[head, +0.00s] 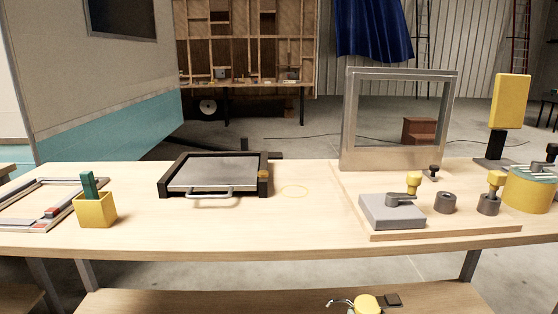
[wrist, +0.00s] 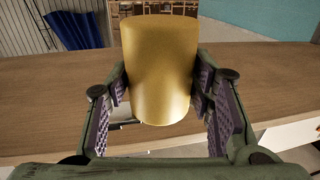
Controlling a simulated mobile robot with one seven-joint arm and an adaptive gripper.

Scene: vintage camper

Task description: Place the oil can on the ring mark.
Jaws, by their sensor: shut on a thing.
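The oil can (head: 366,304) shows at the bottom edge of the head view, with a yellow body and a thin pale spout pointing left. Its lower part is cut off by the frame. In the wrist view, its smooth yellow body (wrist: 160,55) fills the space between the fingers. My gripper (wrist: 160,88) is shut on it, with a purple ridged pad on each side. A dark piece beside the can in the head view may be part of my gripper. The ring mark (head: 295,191) is a thin yellow circle on the tabletop, with nothing on it.
A black-framed tray with a handle (head: 212,174) sits left of the ring. A board (head: 440,226) with a grey block and knobs lies to the right, before a metal frame (head: 355,158). A yellow pot (head: 95,210) stands left. Bare wood lies in front of the ring.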

